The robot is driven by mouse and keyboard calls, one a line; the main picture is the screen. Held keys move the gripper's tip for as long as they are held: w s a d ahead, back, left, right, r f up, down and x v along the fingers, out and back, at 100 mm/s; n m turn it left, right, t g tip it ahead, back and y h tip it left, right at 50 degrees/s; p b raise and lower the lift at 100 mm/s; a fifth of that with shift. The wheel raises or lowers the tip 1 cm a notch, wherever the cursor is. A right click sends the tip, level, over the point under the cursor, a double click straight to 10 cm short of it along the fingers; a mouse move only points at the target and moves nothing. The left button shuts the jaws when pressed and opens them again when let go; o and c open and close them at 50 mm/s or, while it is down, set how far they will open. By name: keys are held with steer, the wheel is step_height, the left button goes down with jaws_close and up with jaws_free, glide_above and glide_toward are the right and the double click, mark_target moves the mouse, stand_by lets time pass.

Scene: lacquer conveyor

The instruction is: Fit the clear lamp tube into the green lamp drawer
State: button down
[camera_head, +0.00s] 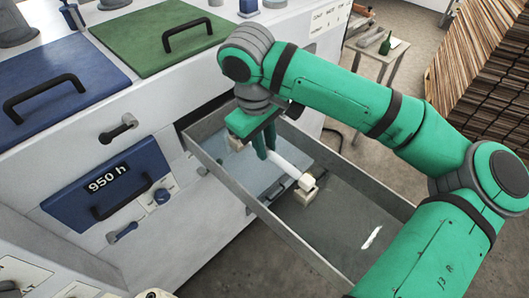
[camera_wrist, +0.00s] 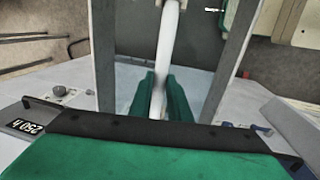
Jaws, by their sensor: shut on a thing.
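My gripper (camera_head: 268,155) is shut on the lamp tube (camera_head: 288,163), which looks white. It hangs over the open drawer (camera_head: 238,192), a grey tray pulled out from the machine. The tube slants down to the right, and its far end is at or just above a pale holder (camera_head: 304,194); I cannot tell if it is seated. A second pale holder (camera_head: 234,143) is left of my gripper. In the wrist view the tube (camera_wrist: 167,40) runs up between the drawer's side walls (camera_wrist: 104,50), with my green fingers (camera_wrist: 160,98) around its lower part. Its near end is hidden.
A closed blue drawer (camera_head: 100,197) marked 950 h is left of the open one. A blue lid (camera_head: 60,75) and a green lid (camera_head: 150,32) with black handles top the machine (camera_head: 200,220). A small table (camera_head: 388,50) with a bottle and stacked boards (camera_head: 490,75) stand behind.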

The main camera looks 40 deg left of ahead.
steer(key=shift+w+a+f, duration=0.15)
steer(key=shift+a+f, duration=0.05)
steer(key=shift+f, duration=0.05)
steer(key=shift+w+a+f, duration=0.1)
steer(key=shift+f, duration=0.5)
steer(key=shift+w+a+f, duration=0.1)
steer(key=shift+f, duration=0.45)
steer(key=shift+s+d+f, duration=0.1)
steer(key=shift+f, duration=0.65)
steer(key=c, duration=1.7)
jaws_free()
steer(key=shift+o, duration=0.2)
steer(key=shift+r, duration=0.1)
step_height(320, 180, up, 12)
steer(key=s, duration=0.1)
steer(key=shift+s, duration=0.4)
